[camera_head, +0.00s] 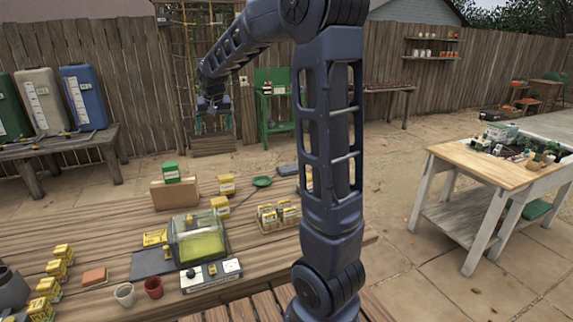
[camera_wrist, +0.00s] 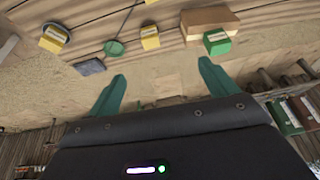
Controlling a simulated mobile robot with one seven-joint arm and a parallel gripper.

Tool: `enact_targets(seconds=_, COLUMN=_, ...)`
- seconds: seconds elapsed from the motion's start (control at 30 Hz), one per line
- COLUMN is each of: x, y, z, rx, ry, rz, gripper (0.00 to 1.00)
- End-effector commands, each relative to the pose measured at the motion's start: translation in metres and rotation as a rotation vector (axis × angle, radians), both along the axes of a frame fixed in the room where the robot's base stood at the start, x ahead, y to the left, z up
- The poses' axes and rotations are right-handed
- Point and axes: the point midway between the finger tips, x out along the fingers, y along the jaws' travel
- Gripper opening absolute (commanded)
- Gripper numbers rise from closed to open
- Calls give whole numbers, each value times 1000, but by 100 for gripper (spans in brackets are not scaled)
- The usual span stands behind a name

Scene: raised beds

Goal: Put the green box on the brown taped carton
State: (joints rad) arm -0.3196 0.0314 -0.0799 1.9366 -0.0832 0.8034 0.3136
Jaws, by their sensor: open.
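The green box (camera_head: 171,172) appears to rest on top of the brown taped carton (camera_head: 174,195), upright, near the far left part of the wooden table. In the wrist view, the green box (camera_wrist: 217,42) overlaps the edge of the carton (camera_wrist: 207,20), and the scene looks upside down. My gripper (camera_head: 212,122) is raised beyond the far edge of the table, apart from the box. In the wrist view, my gripper's green fingers (camera_wrist: 160,84) are spread wide with nothing between them.
Yellow boxes (camera_head: 227,184), a green dish (camera_head: 261,182) and a clear-lidded case (camera_head: 197,238) share the table. Pots (camera_head: 153,287) stand at the front. A bench with large containers (camera_head: 84,97) is at left; a white-legged table (camera_head: 490,165) is at right.

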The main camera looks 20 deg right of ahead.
Motion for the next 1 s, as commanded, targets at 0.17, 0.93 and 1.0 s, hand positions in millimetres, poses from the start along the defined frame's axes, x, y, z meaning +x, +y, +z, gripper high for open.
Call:
enact_targets(seconds=0.17, x=-59, y=-37, z=20, rx=3, ry=-5, rz=0, gripper=85)
enact_targets(seconds=0.93, x=-309, y=-126, z=2, rx=-23, ry=-24, rz=15, gripper=85)
enact_targets(seconds=1.0, x=-326, y=-129, z=-5, rx=-28, ry=-25, rz=16, gripper=85)
